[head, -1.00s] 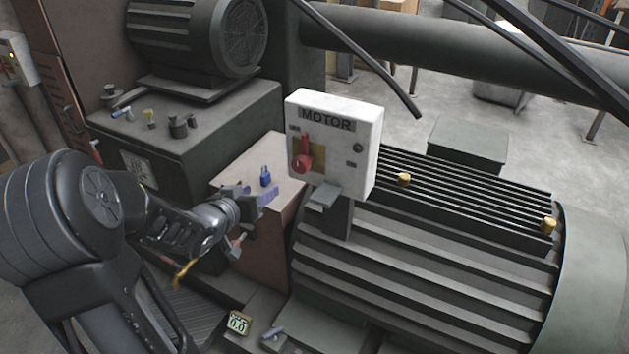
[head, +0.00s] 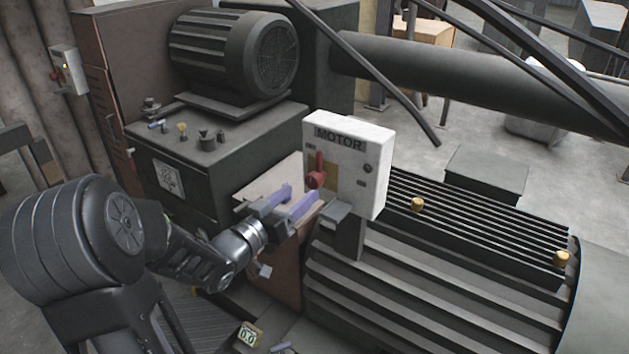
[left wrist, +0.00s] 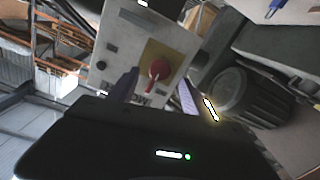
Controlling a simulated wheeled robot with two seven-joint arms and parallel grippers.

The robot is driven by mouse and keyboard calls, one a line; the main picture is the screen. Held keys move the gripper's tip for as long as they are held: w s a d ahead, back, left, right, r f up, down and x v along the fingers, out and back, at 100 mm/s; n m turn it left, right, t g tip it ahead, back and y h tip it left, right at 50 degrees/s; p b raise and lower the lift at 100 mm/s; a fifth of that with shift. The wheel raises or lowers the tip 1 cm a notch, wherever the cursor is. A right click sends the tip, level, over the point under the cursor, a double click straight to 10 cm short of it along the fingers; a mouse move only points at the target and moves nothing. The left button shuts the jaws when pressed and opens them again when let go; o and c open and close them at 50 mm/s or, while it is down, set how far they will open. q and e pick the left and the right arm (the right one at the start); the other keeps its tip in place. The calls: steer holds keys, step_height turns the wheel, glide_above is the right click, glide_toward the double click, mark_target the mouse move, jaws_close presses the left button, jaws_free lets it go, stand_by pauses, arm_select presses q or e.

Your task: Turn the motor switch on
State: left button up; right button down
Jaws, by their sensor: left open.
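The motor switch is a red rotary handle (head: 316,172) on a yellow plate, on the front of a white box (head: 372,166) labelled MOTOR. In the head view its lever points up from the round red knob. My left gripper (head: 300,198) is open and empty, just left of and slightly below the red handle, its purple-faced fingers pointing towards the box. In the left wrist view the red handle (left wrist: 159,70) shows between the two fingers (left wrist: 158,92), a little beyond them, with the box appearing upside down. No contact with the handle is visible. My right gripper is not in view.
A large finned motor (head: 430,270) lies below and right of the box. A dark cabinet (head: 215,150) with a smaller motor (head: 235,50) stands behind left. A thick pipe (head: 450,75) runs behind the box. A small grey ledge (head: 336,211) juts out under the box.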

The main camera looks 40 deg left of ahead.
mark_target(311, 184)
arm_select(q)
steer(key=w+p, duration=0.1)
steer(key=w, duration=0.6)
steer(key=shift+w, duration=0.2)
steer(key=shift+c, duration=0.5)
jaws_close()
